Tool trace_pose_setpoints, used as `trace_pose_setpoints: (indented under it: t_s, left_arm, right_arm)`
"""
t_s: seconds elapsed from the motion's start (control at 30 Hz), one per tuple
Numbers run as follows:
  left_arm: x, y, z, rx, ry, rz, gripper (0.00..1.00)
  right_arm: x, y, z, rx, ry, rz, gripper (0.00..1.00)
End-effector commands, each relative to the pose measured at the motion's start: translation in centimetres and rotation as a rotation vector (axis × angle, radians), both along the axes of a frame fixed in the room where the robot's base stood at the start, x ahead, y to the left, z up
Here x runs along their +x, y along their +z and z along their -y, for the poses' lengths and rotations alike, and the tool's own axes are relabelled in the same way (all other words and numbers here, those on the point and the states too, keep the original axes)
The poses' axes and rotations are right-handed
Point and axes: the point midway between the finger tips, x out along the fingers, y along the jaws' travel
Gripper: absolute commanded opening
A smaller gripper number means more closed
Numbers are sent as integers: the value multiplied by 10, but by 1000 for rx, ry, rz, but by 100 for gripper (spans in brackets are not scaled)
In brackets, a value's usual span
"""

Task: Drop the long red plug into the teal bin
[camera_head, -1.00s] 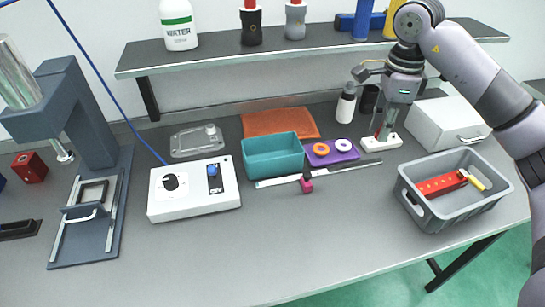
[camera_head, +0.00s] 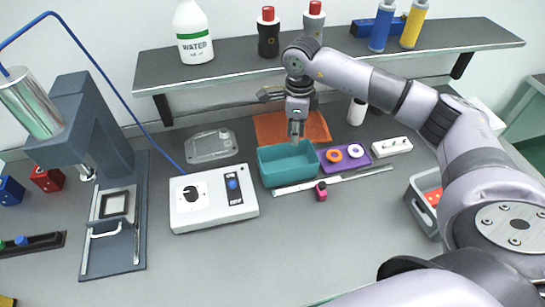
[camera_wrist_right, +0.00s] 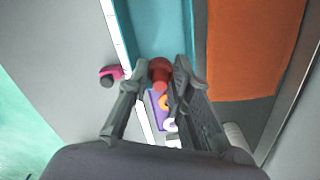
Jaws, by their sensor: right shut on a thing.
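The long red plug (camera_wrist_right: 160,74) is between the two fingers of my right gripper (camera_wrist_right: 168,88), which is shut on it. In the head view my right gripper (camera_head: 296,138) points down over the back right part of the teal bin (camera_head: 273,172). The plug is hard to make out there. In the wrist view the teal bin (camera_wrist_right: 150,28) lies below the fingers and the plug. I cannot tell how far the plug is above the bin floor. The bin's visible inside looks empty. My left gripper is not in view.
A purple tray (camera_head: 362,165) with an orange and a white ring lies right of the bin. A white block (camera_head: 392,147) stands beyond it. An orange mat (camera_head: 268,124) lies behind, a steel caliper (camera_head: 350,178) in front. A shelf with bottles overhangs the back.

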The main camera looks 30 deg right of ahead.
Motion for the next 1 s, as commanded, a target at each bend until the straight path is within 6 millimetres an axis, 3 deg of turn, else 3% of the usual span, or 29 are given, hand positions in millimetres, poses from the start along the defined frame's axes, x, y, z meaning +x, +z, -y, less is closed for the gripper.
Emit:
trace_pose_setpoints:
  t_s: [0.5,0.87,0.9,1.0]
  left_arm:
    - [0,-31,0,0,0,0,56]
    - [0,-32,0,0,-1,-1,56]
    - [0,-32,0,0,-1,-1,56]
    - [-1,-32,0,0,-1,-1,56]
  right_arm:
    - [-1,-54,0,0,1,-3,11]
    - [0,-58,0,0,2,-1,11]
    - [0,-58,0,0,2,-1,22]
    - [0,-58,0,0,1,-1,29]
